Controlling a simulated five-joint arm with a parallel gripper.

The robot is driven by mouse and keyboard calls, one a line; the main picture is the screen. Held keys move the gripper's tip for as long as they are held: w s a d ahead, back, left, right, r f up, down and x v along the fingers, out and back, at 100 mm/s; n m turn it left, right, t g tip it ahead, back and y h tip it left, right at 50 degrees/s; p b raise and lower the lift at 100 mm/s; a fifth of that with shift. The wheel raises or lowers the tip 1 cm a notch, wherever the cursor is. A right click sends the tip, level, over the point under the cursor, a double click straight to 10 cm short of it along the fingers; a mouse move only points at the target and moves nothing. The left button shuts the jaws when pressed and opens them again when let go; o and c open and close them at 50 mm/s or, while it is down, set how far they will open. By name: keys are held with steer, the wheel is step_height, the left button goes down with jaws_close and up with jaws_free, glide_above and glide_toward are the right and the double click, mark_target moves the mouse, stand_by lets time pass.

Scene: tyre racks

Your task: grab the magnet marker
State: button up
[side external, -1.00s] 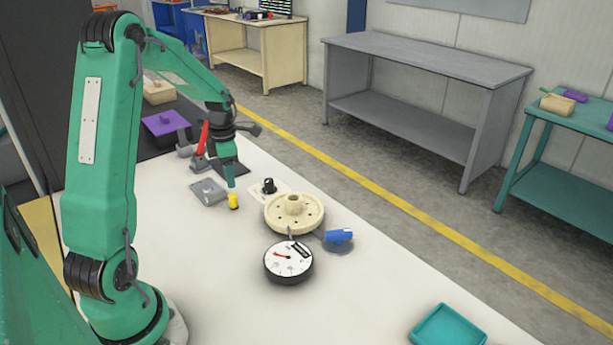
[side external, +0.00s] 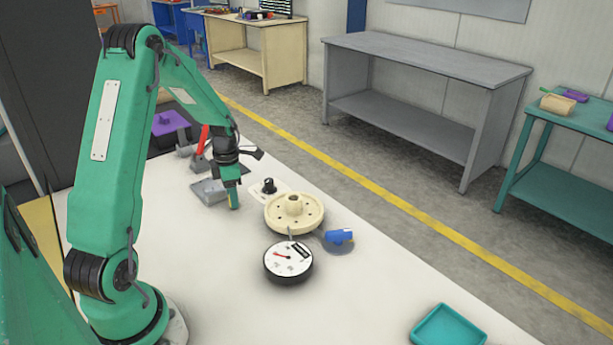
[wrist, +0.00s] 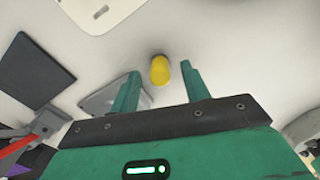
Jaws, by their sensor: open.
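The magnet marker appears to be the small yellow rounded cylinder (wrist: 160,70) on the white table. In the wrist view it lies between the two green fingertips of my gripper (wrist: 160,74), with clear gaps on both sides. My gripper is open and holds nothing. In the side view my gripper (side external: 233,203) is low over the spot where the yellow piece stands, and its fingers hide most of that piece.
A grey metal box (side external: 207,193) lies close left of my gripper. A black knob on a white plate (side external: 269,187), a cream wheel (side external: 292,213), a blue-handled valve (side external: 339,237) and a dial gauge (side external: 287,264) stand to the right. A teal tray (side external: 448,327) is at the near edge.

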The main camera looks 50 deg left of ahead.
steer(key=shift+f, duration=0.5)
steer(key=shift+c, duration=0.5)
jaws_close()
